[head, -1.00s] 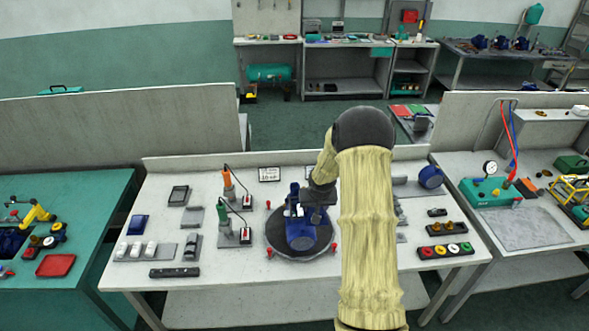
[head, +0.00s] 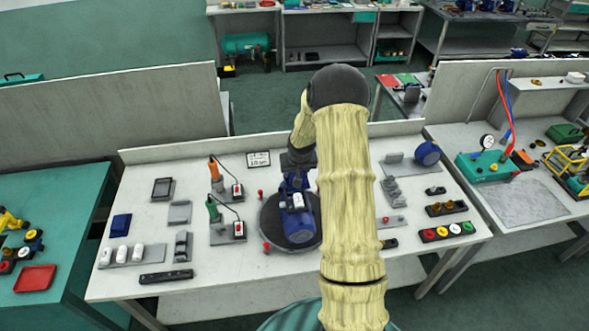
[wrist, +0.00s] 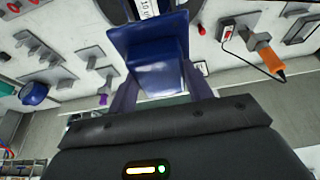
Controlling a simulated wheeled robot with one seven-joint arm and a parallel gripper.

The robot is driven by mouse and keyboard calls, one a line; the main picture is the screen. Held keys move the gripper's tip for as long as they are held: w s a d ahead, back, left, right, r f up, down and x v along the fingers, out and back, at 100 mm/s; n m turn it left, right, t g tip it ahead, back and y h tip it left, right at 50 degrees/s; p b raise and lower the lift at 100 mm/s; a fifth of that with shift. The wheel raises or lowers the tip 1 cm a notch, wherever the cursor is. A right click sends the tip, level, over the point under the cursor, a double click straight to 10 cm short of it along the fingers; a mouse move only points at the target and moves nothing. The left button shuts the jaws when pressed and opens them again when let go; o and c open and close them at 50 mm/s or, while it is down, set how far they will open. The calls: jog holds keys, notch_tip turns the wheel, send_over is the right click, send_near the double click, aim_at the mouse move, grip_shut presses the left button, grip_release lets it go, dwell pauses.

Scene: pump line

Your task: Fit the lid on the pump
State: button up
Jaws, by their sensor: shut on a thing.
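The blue pump (head: 299,229) stands on a dark round turntable (head: 268,232) in the middle of the table. A small white label or plate shows on its top. My gripper (head: 299,160) is just behind and above the pump in the head view. In the wrist view my gripper (wrist: 160,92) is shut on a blue flanged piece, which I take to be the lid (wrist: 153,72). Its two fingers press the piece's sides. In the head view the held piece merges with the pump's blue, so I cannot tell whether they touch.
Left of the turntable are two upright tools, orange (head: 214,172) and green (head: 213,210), with cables. A dark blue block (head: 121,225) and a grey tray with white parts (head: 133,256) lie further left. Button blocks (head: 447,232) stand at the right. My arm hides the table's right middle.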

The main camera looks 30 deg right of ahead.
jog(key=shift+w+f+b, duration=0.15)
jog(key=shift+f+b, duration=0.7)
jog(key=shift+f, duration=0.3)
jog(key=shift+d+f+b, duration=0.15)
jog(key=shift+f+b, duration=0.35)
jog(key=shift+f, duration=0.2)
jog(key=shift+s+f+b, duration=0.2)
jog(key=shift+f+b, duration=0.3)
jog(key=shift+f, duration=0.1)
jog(key=shift+f+b, duration=0.65)
jog(key=shift+f, duration=0.15)
jog(key=shift+a+f+b, duration=0.2)
jog(key=shift+f+b, duration=1.5)
jog(key=shift+f, duration=0.15)
dwell(0.9)
jog(key=o, duration=1.1)
